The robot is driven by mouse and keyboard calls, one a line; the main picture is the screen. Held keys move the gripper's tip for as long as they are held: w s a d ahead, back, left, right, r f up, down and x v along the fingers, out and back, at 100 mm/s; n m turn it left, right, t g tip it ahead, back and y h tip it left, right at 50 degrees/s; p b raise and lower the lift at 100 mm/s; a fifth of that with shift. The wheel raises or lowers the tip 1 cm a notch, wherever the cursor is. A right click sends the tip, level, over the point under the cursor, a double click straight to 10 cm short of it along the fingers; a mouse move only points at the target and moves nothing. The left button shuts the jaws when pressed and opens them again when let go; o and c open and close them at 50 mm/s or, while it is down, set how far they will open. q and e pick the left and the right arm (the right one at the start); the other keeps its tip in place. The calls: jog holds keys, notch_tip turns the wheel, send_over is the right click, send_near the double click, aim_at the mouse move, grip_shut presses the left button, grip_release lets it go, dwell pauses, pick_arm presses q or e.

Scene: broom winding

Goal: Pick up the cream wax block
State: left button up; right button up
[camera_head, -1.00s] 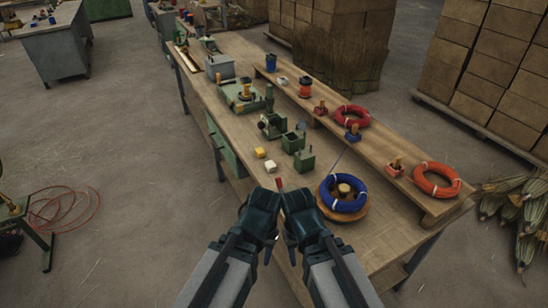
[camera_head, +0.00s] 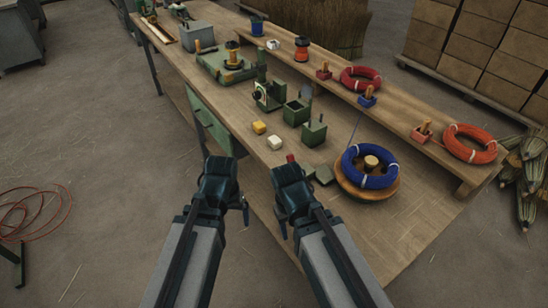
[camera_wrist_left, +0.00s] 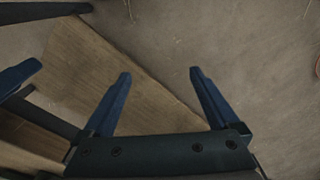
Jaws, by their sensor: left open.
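The cream wax block (camera_head: 274,142) is a small pale block on the near side of the wooden workbench (camera_head: 420,225), just in front of a yellow block (camera_head: 259,127). My left gripper (camera_head: 222,172) is left of and below the cream block in the head view, apart from it, near the bench's front edge. In the left wrist view its two blue fingers (camera_wrist_left: 158,78) are spread with nothing between them. My right gripper (camera_head: 291,175) is below the cream block in the head view; its fingers are mostly hidden. The cream block is not in the left wrist view.
Green metal holders (camera_head: 297,111) stand just behind the wax blocks. A blue coil (camera_head: 370,178) on a round wooden base lies to the right. A small red item (camera_head: 290,158) shows at the right gripper. A raised shelf (camera_head: 400,118) carries red and orange coils.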

pick_arm(q)
notch_tip(320, 180, down, 6)
jog(key=w+a+n+h+b, duration=0.1)
jog(key=w+a+n+b, duration=0.1)
jog(key=b, duration=0.2)
jog(key=n+t+h+b, duration=0.2)
jog(key=n+t+h, duration=0.85)
jog(key=n, duration=1.55)
send_near(271, 143)
jog(key=x, duration=0.1)
jog(key=b+x, duration=0.1)
jog(key=x, duration=0.3)
jog(key=shift+w+r+b, duration=0.1)
jog(key=shift+r+b, duration=0.15)
jog(key=shift+b, duration=0.15)
pick_arm(e)
notch_tip(271, 143, down, 10)
pick_arm(q)
jog(key=shift+d, duration=0.1)
jog(key=x, duration=0.1)
jog(key=b+x, duration=0.1)
jog(key=x, duration=0.2)
jog(key=shift+w+f, duration=0.1)
jog(key=shift+f, duration=0.2)
jog(key=shift+w+d, duration=0.3)
jog(key=shift+d, duration=0.1)
pick_arm(e)
jog(key=shift+f, duration=0.65)
